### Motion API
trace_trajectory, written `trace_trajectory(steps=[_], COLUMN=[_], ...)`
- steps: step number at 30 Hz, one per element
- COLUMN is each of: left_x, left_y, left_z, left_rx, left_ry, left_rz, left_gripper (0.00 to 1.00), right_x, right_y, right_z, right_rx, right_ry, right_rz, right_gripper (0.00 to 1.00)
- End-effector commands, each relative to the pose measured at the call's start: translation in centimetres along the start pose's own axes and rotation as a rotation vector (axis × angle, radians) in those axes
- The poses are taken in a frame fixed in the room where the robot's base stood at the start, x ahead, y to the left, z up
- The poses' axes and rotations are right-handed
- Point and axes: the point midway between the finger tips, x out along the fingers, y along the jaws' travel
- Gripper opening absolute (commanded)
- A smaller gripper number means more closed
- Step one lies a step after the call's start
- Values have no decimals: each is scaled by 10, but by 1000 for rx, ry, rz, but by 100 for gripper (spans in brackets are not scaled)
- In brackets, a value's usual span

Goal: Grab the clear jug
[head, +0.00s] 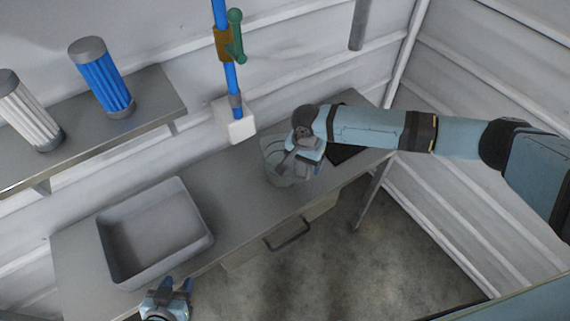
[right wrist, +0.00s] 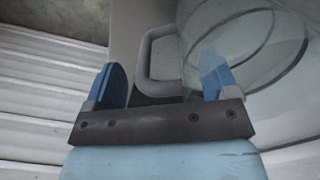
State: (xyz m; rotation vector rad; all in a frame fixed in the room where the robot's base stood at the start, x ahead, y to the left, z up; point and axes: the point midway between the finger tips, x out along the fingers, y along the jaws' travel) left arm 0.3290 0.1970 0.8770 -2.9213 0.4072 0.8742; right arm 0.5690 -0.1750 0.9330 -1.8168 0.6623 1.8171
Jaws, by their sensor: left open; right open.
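The clear jug (head: 275,172) stands on the grey counter, below the blue pipe, in the head view. In the right wrist view the jug (right wrist: 245,45) fills the upper right, with its handle (right wrist: 158,58) to its left. My right gripper (head: 291,160) is at the jug and partly covers it. In the right wrist view its open fingers (right wrist: 163,82) lie on either side of the handle, the right finger seen against the jug's wall. I cannot tell whether they touch it. My left gripper (head: 169,292) is open and empty at the counter's front edge, below the grey tray.
A grey tray (head: 205,243) sits on the counter's left part. A shelf (head: 150,113) above holds a blue cylinder (head: 100,77) and a white cylinder (head: 28,110). A blue pipe with a green lever (head: 236,36) ends in a white block (head: 236,122) behind the jug. A drawer handle (head: 288,235) juts from the front.

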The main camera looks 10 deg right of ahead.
Motion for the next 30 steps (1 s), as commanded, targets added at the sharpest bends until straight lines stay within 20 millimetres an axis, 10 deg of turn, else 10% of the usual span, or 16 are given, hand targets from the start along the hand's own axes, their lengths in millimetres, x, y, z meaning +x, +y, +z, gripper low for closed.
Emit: trace_trajectory(steps=[5,14,30], left_x=[0,0,1], left_y=[0,2,3], left_z=[1,1,3], left_rx=[-1,-2,-2], left_ry=[-1,-3,-3], left_rz=[0,4,5], left_gripper=[43,43,43], right_x=[0,0,-28], right_y=[0,0,0], right_z=[0,0,-1], right_rx=[0,0,0], right_ry=[0,0,0], right_rz=[0,0,-4], right_gripper=[78,10,10])
